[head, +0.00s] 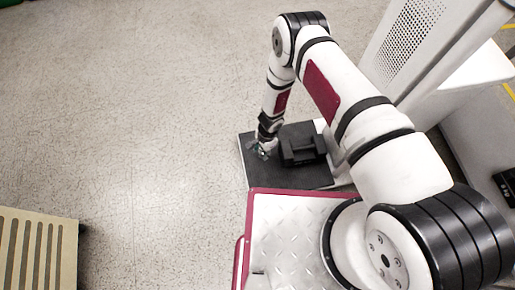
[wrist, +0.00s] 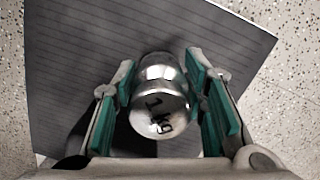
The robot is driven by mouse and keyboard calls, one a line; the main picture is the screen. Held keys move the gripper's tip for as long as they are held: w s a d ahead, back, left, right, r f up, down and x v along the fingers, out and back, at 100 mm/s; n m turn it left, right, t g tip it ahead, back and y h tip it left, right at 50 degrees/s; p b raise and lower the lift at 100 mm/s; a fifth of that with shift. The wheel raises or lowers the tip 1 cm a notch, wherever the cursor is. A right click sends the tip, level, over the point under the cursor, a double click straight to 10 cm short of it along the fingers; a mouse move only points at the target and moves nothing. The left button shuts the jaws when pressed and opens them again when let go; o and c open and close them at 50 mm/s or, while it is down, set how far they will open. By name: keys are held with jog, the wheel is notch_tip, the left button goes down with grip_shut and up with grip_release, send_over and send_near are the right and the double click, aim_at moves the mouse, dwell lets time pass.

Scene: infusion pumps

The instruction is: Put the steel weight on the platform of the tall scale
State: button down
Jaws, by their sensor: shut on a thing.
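The steel weight (wrist: 160,105) is a shiny cylinder with a knob and a dark "1 KG" style marking, seen in the wrist view. My gripper (wrist: 161,80) is shut on it, with a teal pad on either side. Below it is a dark ribbed platform (wrist: 75,55), with its edges and the floor showing around it. In the head view this black platform (head: 257,177) lies low on the floor, and my gripper (head: 263,150) is over its left part. The weight is not clear in the head view. I cannot tell whether it touches the platform.
A dark blocky object (head: 303,148) shows at the platform's right. A tall white body with a perforated panel (head: 408,38) stands at the upper right. A slatted beige surface (head: 35,245) is at the lower left. The speckled floor (head: 140,100) between is clear.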

jog(key=shift+w+a+b, duration=0.9)
jog(key=shift+w+a, duration=0.3)
jog(key=shift+w, duration=0.3)
jog(key=shift+f+b, duration=0.95)
jog(key=shift+f, duration=0.8)
jog(key=shift+f, duration=0.1)
jog(key=c, duration=1)
grip_release()
jog(key=r+p, duration=0.1)
jog(key=r, duration=0.3)
jog(key=r+p, duration=0.2)
jog(key=r, duration=0.2)
jog(key=d+r+p, duration=0.1)
jog(key=r, duration=0.3)
jog(key=shift+w+d, duration=0.1)
jog(key=shift+w, duration=0.3)
